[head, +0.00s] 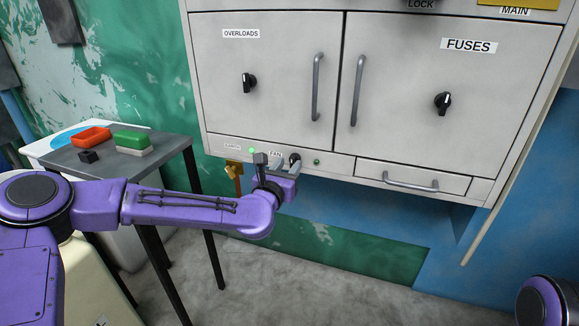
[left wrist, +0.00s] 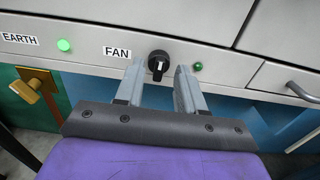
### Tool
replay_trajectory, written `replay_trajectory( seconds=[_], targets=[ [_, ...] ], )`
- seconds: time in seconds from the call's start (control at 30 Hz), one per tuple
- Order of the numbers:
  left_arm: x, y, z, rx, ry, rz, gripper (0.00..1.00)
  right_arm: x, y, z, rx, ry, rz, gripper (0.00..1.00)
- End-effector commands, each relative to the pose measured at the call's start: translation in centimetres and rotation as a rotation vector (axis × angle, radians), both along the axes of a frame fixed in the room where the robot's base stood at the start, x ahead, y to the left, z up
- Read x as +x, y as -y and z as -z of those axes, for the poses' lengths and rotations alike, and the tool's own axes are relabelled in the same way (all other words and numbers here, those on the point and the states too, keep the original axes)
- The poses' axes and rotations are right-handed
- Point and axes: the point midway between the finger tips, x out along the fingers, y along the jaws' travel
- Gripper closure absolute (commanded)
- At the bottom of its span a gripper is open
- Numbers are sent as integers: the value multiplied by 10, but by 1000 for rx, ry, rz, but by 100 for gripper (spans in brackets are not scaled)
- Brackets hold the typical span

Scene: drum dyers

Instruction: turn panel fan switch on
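The fan switch (left wrist: 158,66) is a black rotary knob on the lower strip of the grey panel, right of the FAN label (left wrist: 117,52). In the head view the knob (head: 295,159) shows just beyond my left gripper (head: 279,166). In the left wrist view the fingers of my left gripper (left wrist: 158,78) are apart, one on each side of the knob. I cannot tell whether they touch it. The knob's pointer looks roughly upright in the wrist view. My right gripper is not in view.
A green light (left wrist: 64,45) glows by the EARTH label (left wrist: 20,40); a darker green light (left wrist: 198,66) sits right of the knob. A drawer (head: 413,179) is at lower right, cabinet doors above. A table (head: 122,157) with red and green trays stands at left.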

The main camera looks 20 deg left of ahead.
Motion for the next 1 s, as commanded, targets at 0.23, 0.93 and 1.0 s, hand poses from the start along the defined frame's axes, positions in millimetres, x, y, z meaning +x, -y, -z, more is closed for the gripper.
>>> replay_trajectory(
  seconds=[0.23,0.93,1.0],
  targets=[
    [18,1,1,0,-1,0,62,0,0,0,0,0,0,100],
    [18,1,1,38,-1,1,100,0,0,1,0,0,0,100],
    [18,2,1,67,0,1,100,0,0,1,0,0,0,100]
  ],
)
